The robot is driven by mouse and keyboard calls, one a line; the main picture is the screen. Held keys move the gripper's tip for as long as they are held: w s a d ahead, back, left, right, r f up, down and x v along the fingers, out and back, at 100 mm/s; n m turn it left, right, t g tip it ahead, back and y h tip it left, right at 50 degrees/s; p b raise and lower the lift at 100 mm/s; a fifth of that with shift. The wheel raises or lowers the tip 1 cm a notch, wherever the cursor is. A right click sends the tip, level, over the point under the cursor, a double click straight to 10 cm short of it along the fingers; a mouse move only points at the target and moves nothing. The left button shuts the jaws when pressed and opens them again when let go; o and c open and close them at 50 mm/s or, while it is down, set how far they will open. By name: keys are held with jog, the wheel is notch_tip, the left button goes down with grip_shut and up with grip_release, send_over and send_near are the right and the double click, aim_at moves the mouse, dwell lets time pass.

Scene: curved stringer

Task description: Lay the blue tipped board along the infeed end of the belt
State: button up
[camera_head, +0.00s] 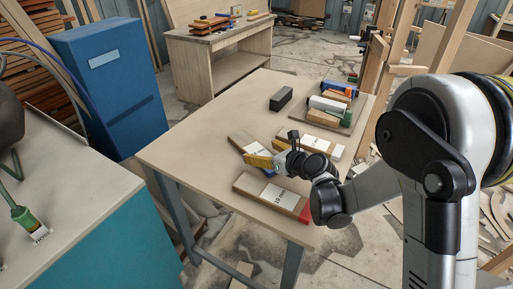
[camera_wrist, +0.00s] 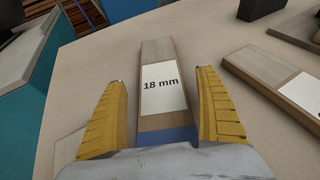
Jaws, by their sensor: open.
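The blue tipped board (camera_head: 239,143) lies flat on the wooden table. In the wrist view the board (camera_wrist: 156,52) carries a white "18 mm" label, and its blue end (camera_wrist: 167,135) is close to my palm. My gripper (camera_head: 257,160) is at that board. In the wrist view my gripper (camera_wrist: 161,76) is open, with one yellow finger on each side of the board and visible gaps between. In the head view the fingers hide part of the board. I cannot make out a belt for certain; a grey-topped teal unit (camera_head: 75,170) stands at the left.
A red tipped board (camera_head: 270,196) lies near the table's front edge. Another labelled board (camera_head: 326,147) lies to the right, and a dark block (camera_head: 281,98) behind. A tray (camera_head: 335,118) with several items is at the back right. The table's left part is clear.

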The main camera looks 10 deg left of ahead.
jog(key=p+v, duration=0.1)
jog(key=v, duration=0.7)
jog(key=shift+s+d+r+p, duration=0.1)
jog(key=shift+s+p, duration=0.05)
jog(key=shift+p, duration=0.25)
jog(key=shift+r, duration=0.15)
